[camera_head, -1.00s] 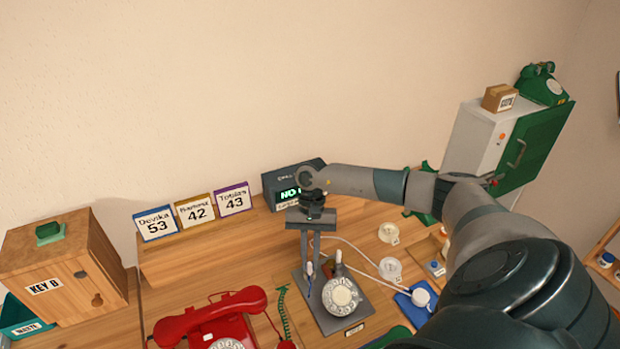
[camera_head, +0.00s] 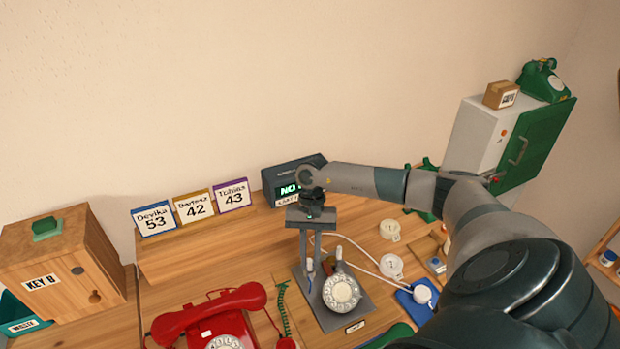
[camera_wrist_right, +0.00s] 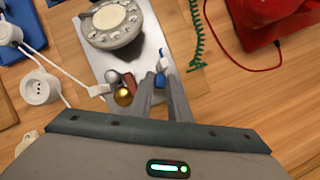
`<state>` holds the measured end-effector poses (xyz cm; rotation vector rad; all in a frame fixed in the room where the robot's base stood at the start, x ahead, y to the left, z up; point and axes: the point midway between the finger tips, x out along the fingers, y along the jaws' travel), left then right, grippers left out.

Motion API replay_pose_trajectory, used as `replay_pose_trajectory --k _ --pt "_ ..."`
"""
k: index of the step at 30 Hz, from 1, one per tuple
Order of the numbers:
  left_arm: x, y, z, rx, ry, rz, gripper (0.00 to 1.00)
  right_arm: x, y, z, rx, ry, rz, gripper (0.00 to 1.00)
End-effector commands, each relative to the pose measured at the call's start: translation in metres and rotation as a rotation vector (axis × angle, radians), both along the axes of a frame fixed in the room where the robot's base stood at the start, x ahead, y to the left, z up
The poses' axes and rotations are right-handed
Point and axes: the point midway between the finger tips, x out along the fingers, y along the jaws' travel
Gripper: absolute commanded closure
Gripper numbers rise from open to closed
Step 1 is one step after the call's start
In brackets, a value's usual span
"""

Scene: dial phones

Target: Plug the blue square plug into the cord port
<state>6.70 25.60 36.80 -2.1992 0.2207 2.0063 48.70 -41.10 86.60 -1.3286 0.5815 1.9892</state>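My right gripper (camera_head: 309,262) points down over the grey base (camera_head: 335,320) of the grey dial phone (camera_head: 341,293), behind the dial. Its fingers are close together on a small blue plug (camera_wrist_right: 160,80) with a white part beside it, at the fingertips in the right wrist view. Beside the fingers are a reddish-brown block (camera_wrist_right: 129,84), a gold ball (camera_wrist_right: 123,97) and a white plug end (camera_wrist_right: 101,90) with a white cord. I cannot make out which opening is the cord port. My left gripper is out of view.
A red phone (camera_head: 215,318) stands left, with a green coiled cord (camera_head: 284,312) between. White round sockets (camera_head: 391,266) and a blue plate (camera_head: 408,302) lie right. A dark display box (camera_head: 288,180) and name cards (camera_head: 194,207) stand behind on the shelf. My right arm covers the right side.

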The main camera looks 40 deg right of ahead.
Motion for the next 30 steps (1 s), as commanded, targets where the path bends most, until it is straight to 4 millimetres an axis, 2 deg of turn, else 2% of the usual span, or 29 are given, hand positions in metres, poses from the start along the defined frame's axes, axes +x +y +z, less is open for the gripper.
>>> replay_pose_trajectory --k 1,2,17,23,30 --pt "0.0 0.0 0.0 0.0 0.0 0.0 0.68 0.0 0.0 0.0 0.0 0.0 0.0 0.7" --pt "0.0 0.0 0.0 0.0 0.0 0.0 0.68 0.0 0.0 0.0 0.0 0.0 0.0 0.65" --pt "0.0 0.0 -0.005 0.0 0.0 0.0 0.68 0.003 -0.002 0.006 -0.001 -0.002 0.001 0.65" --pt "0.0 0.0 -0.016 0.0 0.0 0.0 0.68 0.009 -0.01 0.027 -0.001 -0.004 0.0 0.65" --pt "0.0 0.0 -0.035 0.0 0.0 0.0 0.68 0.022 -0.022 0.068 -0.001 -0.005 0.0 0.65"
